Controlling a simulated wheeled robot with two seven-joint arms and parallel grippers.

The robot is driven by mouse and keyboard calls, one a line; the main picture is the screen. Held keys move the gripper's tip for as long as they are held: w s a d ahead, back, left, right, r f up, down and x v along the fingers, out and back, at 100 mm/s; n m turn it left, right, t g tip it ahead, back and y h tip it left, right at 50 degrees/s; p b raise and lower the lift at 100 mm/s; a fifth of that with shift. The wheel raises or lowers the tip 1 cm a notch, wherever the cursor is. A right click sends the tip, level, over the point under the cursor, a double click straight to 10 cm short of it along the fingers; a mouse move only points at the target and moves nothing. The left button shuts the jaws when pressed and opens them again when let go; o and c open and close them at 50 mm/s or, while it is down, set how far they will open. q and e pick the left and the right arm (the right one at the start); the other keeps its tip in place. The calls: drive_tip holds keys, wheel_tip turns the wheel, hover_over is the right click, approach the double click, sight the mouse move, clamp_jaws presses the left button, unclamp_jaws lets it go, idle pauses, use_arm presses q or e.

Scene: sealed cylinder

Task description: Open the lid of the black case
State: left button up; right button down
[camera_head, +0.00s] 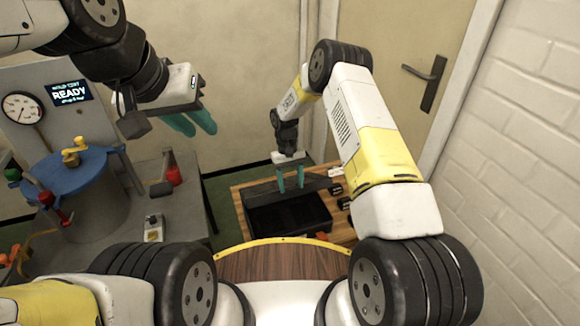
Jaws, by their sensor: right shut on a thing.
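The black case (290,217) stands on a wooden-topped table, and its dark interior is visible from above. Its black lid (262,191) stands raised along the far side of the case. My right gripper (290,186) points down at the lid's edge, with its teal fingers shut on the lid. The exact contact is small and partly hidden. My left gripper (197,124) hangs in the air above the grey bench, away from the case. Its teal fingers are apart with nothing between them.
The grey bench (190,205) at left holds a blue-topped cylinder (68,170), a gauge panel (24,112), a red-based tool (172,176) and a small switch box (154,228). Small black items (337,180) lie right of the case. A door and brick wall bound the right side.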

use_arm(q)
drive_tip(key=shift+w+f, duration=0.1)
drive_tip(key=shift+f, duration=0.05)
drive_tip(key=c, duration=0.3)
drive_tip(key=w+a+f+m+g+y, duration=0.1)
drive_tip(key=w+f+m, duration=0.1)
drive_tip(key=f, duration=0.1)
drive_tip(key=w+f+m+g+y, duration=0.1)
drive_tip(key=w+f+m+y, duration=0.1)
drive_tip(key=w+f+m, duration=0.1)
drive_tip(key=w+a+f+m+g+y, duration=0.1)
drive_tip(key=w+f+m+y, duration=0.1)
drive_tip(key=w+f+m, duration=0.1)
drive_tip(key=shift+a, duration=0.35)
clamp_jaws()
drive_tip(key=w+d+f+m+y, duration=0.3)
drive_tip(key=w+d+f+m, duration=0.2)
drive_tip(key=w+f+m, duration=0.55)
drive_tip(key=d+f+m+t+h, duration=0.2)
drive_tip(key=d+f+m, duration=0.6)
drive_tip(key=f, duration=0.4)
drive_tip(key=d+f+m+t+h, duration=0.15)
drive_tip(key=d+f+m, duration=0.35)
drive_tip(key=d+f, duration=0.65)
drive_tip(key=w+a+f, duration=0.3)
drive_tip(key=w+f, duration=0.2)
drive_tip(key=w, duration=0.2)
drive_tip(key=shift+a+f, duration=0.15)
drive_tip(key=shift+f, duration=0.1)
